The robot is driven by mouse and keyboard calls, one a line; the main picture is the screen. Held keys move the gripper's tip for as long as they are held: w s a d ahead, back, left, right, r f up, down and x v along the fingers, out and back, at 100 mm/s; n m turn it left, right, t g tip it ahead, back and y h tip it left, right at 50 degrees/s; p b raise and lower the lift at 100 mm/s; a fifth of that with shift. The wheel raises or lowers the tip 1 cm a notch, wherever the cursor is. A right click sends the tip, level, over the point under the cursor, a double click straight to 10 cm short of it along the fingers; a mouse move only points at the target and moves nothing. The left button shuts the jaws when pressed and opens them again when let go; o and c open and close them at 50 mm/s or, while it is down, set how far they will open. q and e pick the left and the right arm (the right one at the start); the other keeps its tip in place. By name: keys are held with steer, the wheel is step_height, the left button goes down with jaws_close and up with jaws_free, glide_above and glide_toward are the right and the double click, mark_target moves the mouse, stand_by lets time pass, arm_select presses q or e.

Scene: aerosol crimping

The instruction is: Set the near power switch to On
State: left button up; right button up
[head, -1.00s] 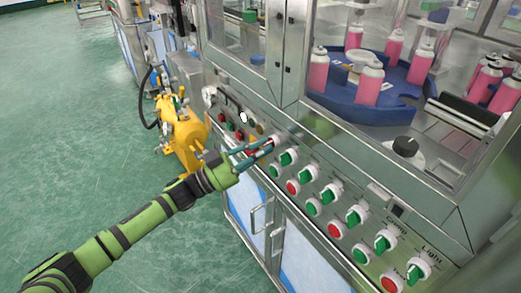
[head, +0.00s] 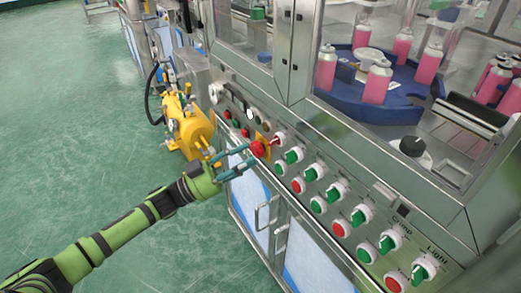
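The sloped control panel (head: 330,190) of the steel machine runs from the middle to the lower right. A red-handled rotary switch (head: 277,140) on a pale base, likely the near power switch, sits beside a red emergency stop button (head: 259,148) on a yellow plate. Its label and setting are too small to read. My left gripper (head: 251,155) is at the panel's left part, just left of the emergency stop. Its two teal fingers are apart with nothing visible between them, and they are clear of the red-handled switch. My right gripper is not in view.
Several green rotary switches (head: 293,155) and red buttons (head: 298,185) line the panel to the right. A yellow device (head: 186,125) stands at the left. Pink cans (head: 377,82) stand behind glass. The green floor (head: 75,130) at left is clear.

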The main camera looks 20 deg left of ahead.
arm_select(q)
steer(key=v, duration=0.6)
stand_by(0.3)
